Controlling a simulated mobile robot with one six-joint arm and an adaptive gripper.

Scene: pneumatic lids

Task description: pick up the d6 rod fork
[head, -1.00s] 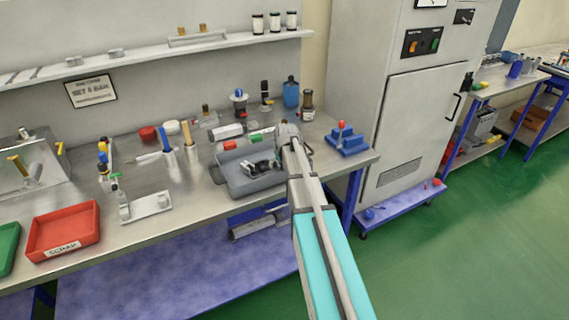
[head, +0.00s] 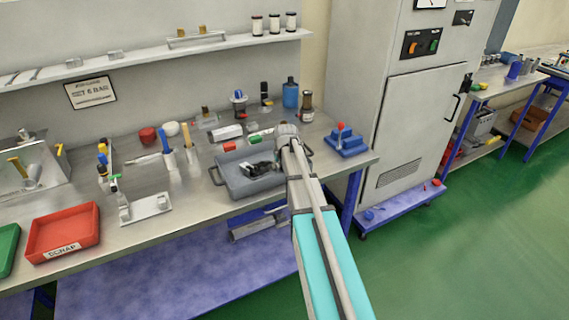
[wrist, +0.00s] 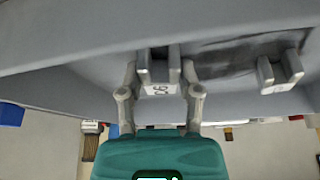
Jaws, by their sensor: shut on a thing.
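The d6 rod fork (wrist: 160,88) is a grey metal U-shaped fork with "d6" marked on its face. In the wrist view it sits between the two fingers of my gripper (wrist: 160,70), which are shut on its sides. The grey tray (wrist: 75,87) is close around it, and I cannot tell whether the fork touches the tray floor. A second, similar grey fork (wrist: 279,78) is to the right, apart from my fingers; its mark is too small to read. In the head view my gripper (head: 264,167) is dark and low over the grey tray (head: 256,186), and the fork is not distinguishable.
The tray stands near the bench's front edge. A blue block with a red knob (head: 347,143) is to its right. A red scrap bin (head: 65,225) and a white stand (head: 146,208) are to the left. Bottles and small parts stand behind.

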